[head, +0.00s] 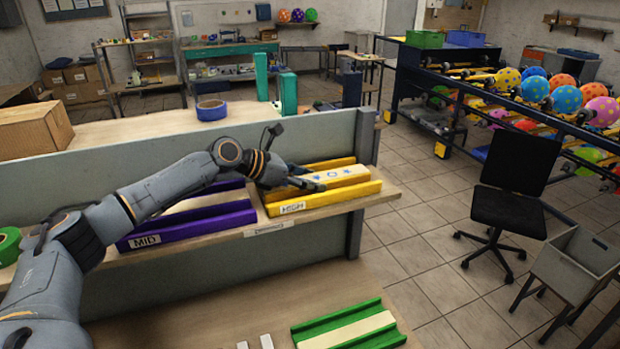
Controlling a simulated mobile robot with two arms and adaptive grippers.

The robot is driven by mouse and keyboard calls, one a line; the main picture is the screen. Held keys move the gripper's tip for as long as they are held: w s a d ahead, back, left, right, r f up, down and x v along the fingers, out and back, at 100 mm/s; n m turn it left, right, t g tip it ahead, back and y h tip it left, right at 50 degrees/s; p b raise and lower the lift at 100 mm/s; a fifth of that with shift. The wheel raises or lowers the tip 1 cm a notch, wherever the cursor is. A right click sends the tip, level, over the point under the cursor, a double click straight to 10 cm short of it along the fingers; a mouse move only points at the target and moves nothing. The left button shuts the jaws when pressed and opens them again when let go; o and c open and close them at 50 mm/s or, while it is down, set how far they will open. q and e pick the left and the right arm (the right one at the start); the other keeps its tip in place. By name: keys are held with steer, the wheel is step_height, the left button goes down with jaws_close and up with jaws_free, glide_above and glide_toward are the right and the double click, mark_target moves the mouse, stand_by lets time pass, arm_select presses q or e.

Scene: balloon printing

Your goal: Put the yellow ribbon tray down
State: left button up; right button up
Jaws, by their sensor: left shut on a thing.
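My right gripper is not in view.
A purple tray (190,228) marked MID sits left on the same shelf. A green tray (350,328) lies on the lower table. Blue tape (211,110) stands on the table behind the divider. An office chair (511,190) and grey bin (577,262) stand right. Tiled floor between is free.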

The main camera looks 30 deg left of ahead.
arm_select(q)
steer(key=o, duration=1.4)
steer(key=shift+f, duration=0.1)
steer(key=shift+o, duration=0.2)
steer(key=shift+s+a+r, duration=0.2)
steer(key=shift+s+a, duration=0.05)
steer(key=b+v, duration=0.4)
steer(key=v, duration=0.6)
steer(key=shift+s+a+r+b, duration=0.1)
steer(key=shift+s+r+b, duration=0.1)
steer(key=shift+s+b, duration=0.1)
steer(key=shift+s+a+r, duration=0.15)
steer(key=shift+r, duration=0.1)
